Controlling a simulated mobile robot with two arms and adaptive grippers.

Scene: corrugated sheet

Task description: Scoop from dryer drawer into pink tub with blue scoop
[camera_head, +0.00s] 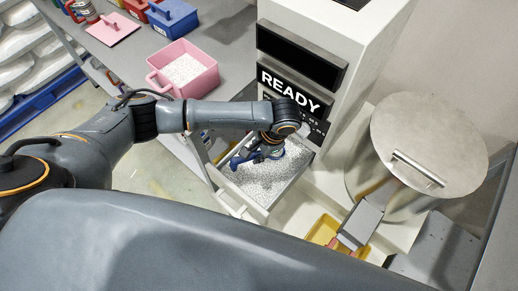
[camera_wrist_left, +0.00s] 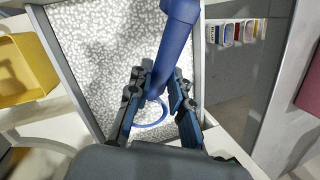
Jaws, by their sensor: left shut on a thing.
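The dryer drawer (camera_head: 291,190) is pulled out below the READY panel and holds many white pellets; its wall also shows in the left wrist view (camera_wrist_left: 197,60). My left gripper (camera_head: 268,151) is over the drawer, shut on the blue scoop (camera_head: 242,160). In the left wrist view the scoop's blue shaft (camera_wrist_left: 177,40) passes between the fingers of the gripper (camera_wrist_left: 158,105). The scoop is low at the pellets; I cannot tell how full it is. The pink tub (camera_head: 203,82) stands on the grey table with white pellets inside. My right gripper is not in view.
A pink lid (camera_head: 112,30), a blue tub (camera_head: 173,18) and a red tub (camera_head: 136,8) are at the table's back. The dryer (camera_head: 330,60) rises behind the drawer. A round metal lid (camera_head: 428,135) is at right. A yellow bin (camera_head: 322,230) sits low near the drawer.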

